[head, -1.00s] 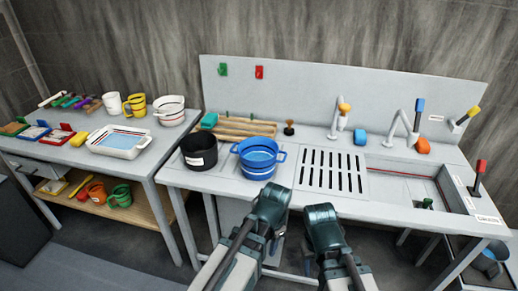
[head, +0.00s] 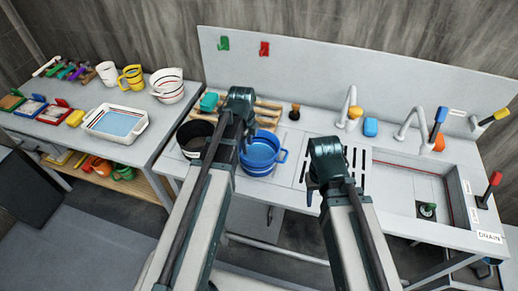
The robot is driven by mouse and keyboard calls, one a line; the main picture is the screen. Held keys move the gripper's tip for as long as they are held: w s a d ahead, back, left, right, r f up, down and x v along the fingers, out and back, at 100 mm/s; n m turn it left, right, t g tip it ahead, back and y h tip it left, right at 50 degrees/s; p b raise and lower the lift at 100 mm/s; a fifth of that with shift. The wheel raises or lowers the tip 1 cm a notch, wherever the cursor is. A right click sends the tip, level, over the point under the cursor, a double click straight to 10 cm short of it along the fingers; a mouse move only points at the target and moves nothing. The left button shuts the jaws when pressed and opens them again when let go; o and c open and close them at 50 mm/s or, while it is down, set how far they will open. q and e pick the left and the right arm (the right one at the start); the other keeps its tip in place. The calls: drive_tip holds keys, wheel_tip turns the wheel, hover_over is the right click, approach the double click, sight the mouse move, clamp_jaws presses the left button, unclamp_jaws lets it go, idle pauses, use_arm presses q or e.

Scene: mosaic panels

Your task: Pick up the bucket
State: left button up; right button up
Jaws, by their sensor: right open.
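A blue two-handled vessel (head: 262,156) stands upright on the sink counter. A white bucket-like vessel with dark and red bands (head: 168,86) stands on the left table. I cannot tell for sure which is the bucket. My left gripper (head: 241,103) is over the counter, in front of the blue vessel's left side in the picture; its fingers are mostly hidden, so I cannot tell whether it is open. My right gripper (head: 325,165) is open and empty, to the right of the blue vessel, over the slotted drain area. Neither gripper visibly holds anything.
A black pot (head: 192,138) stands left of the blue vessel, partly behind my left arm. A wooden rack (head: 268,112) is behind. The sink (head: 400,185) with taps lies right. A white tray (head: 140,128) and mugs are on the left table.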

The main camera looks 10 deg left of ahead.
use_arm(q)
drive_tip(key=b, duration=0.9)
hover_over(251, 169)
drive_tip(key=f, duration=0.8)
drive_tip(key=shift+a+f, duration=0.3)
drive_tip(key=shift+f, duration=0.05)
drive_tip(key=f+b, duration=0.5)
drive_tip(key=shift+d+f, duration=0.1)
drive_tip(key=shift+d, duration=0.2)
clamp_jaws()
